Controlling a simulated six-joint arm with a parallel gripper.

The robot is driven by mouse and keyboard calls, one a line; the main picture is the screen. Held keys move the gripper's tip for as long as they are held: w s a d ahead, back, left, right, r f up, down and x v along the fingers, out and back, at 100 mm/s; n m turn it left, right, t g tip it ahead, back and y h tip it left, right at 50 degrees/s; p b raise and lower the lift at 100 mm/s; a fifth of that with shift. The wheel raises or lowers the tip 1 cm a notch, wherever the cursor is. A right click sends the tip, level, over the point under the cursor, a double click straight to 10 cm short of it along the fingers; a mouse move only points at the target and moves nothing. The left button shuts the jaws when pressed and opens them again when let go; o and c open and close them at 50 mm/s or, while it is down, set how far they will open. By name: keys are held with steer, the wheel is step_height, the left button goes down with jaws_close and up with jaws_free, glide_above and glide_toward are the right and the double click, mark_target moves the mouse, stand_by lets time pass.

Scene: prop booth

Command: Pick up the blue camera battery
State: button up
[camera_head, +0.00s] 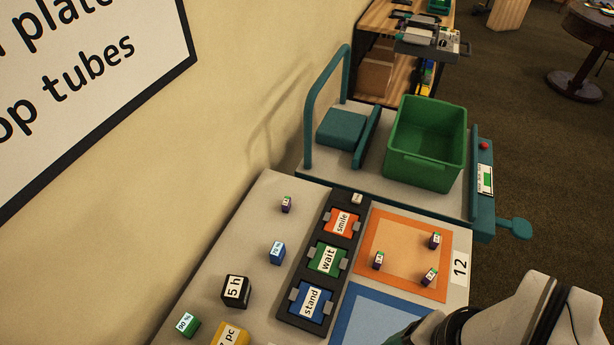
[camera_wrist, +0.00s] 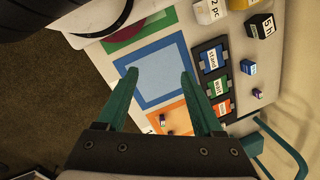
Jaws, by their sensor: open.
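The blue camera battery (camera_head: 277,253) is a small blue block with a white label. It stands on the pale table top, left of the dark rack, between a small purple block and the black "5 h" block. In the wrist view the blue battery (camera_wrist: 247,68) is at the right, beyond the rack. My gripper (camera_wrist: 158,74) is open, with teal fingers spread and nothing between them. It hangs over the blue-bordered square, well apart from the battery. The battery is in plain sight in both views.
A dark rack (camera_head: 289,314) holds "smile", "wait" and "stand" plates. Other blocks nearby are black (camera_head: 236,291), green (camera_head: 187,324), yellow (camera_head: 231,335) and purple (camera_head: 286,204). Small purple blocks stand on the orange square (camera_head: 398,231). A green bin (camera_head: 425,172) stands behind. The wall borders the left.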

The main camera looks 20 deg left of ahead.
mark_target(272, 249)
steer(key=shift+o, duration=1.3)
steer(key=w+a+f+m+g+y, duration=0.2)
steer(key=w+a+f+m+y, duration=0.15)
steer(key=w+a, duration=0.3)
steer(key=w+a+f+m+g+y, duration=0.1)
steer(key=w+a+f+m+y, duration=0.1)
steer(key=w+a+y, duration=0.4)
steer(key=w+a+f+m, duration=0.1)
steer(key=w+f+m, duration=0.1)
steer(key=f, duration=0.1)
steer(key=w+a+f+m+t+y, duration=0.1)
steer(key=w+f+m, duration=0.1)
steer(key=f, duration=0.1)
steer(key=w+a+f+m+t+y, duration=0.1)
steer(key=w+a+f+m, duration=0.1)
steer(key=w+f, duration=0.1)
steer(key=shift+f, duration=0.45)
steer(key=x, duration=0.9)
steer(key=shift+w+a+f, duration=0.1)
steer(key=shift+a+f, duration=0.1)
steer(key=shift+a, duration=0.1)
steer(key=x, duration=0.6)
steer(key=shift+a, duration=0.1)
